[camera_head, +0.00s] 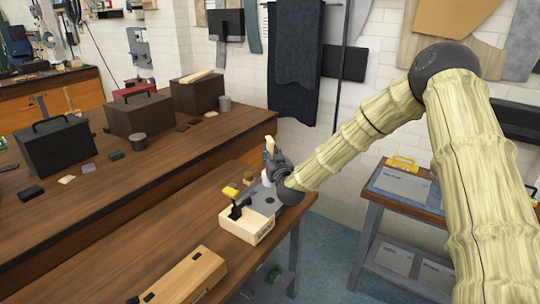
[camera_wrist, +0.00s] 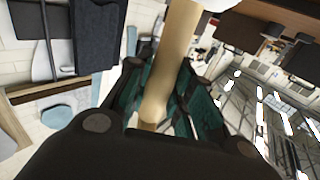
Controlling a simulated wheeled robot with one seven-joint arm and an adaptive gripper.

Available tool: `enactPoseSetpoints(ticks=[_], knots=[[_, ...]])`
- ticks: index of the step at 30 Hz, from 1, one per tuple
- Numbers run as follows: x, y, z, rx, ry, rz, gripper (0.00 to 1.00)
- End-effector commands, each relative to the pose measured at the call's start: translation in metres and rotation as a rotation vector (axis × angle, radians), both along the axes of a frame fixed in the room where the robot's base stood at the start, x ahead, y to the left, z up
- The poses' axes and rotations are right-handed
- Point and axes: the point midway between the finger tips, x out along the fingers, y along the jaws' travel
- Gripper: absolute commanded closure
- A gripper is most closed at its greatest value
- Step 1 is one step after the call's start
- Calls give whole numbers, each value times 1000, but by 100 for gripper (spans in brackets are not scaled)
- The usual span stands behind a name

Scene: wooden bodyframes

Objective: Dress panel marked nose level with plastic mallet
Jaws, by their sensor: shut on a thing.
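My gripper (camera_head: 272,160) is raised just above the far end of the near bench. It is shut on the pale wooden handle (camera_wrist: 172,65) of the mallet, whose white head shows partly at the top of the wrist view (camera_wrist: 214,4). In the head view the handle's end (camera_head: 270,145) sticks up above the fingers. A grey panel (camera_head: 405,184) with small lettering lies on the low bench at the right. Two more lettered grey panels (camera_head: 397,258) (camera_head: 437,272) lie on its lower shelf. I cannot read which one is marked nose.
A pale wooden box (camera_head: 250,235) with a black tool stands below my gripper, near a yellow item (camera_head: 230,191). A long wooden piece (camera_head: 180,277) lies at the near bench's front. The low bench (camera_head: 428,206) also bears a yellow-handled item (camera_head: 402,163). Floor shows between the benches.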

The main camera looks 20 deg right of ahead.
Motion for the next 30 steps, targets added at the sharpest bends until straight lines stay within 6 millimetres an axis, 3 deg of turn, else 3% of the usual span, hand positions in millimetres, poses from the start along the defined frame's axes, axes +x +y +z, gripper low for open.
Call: enactPoseSetpoints(ticks=[18, 30], knots=[[-79, 23, 19, 0, -1, 1, 100], [-83, 24, 20, 0, -1, 0, 100]])
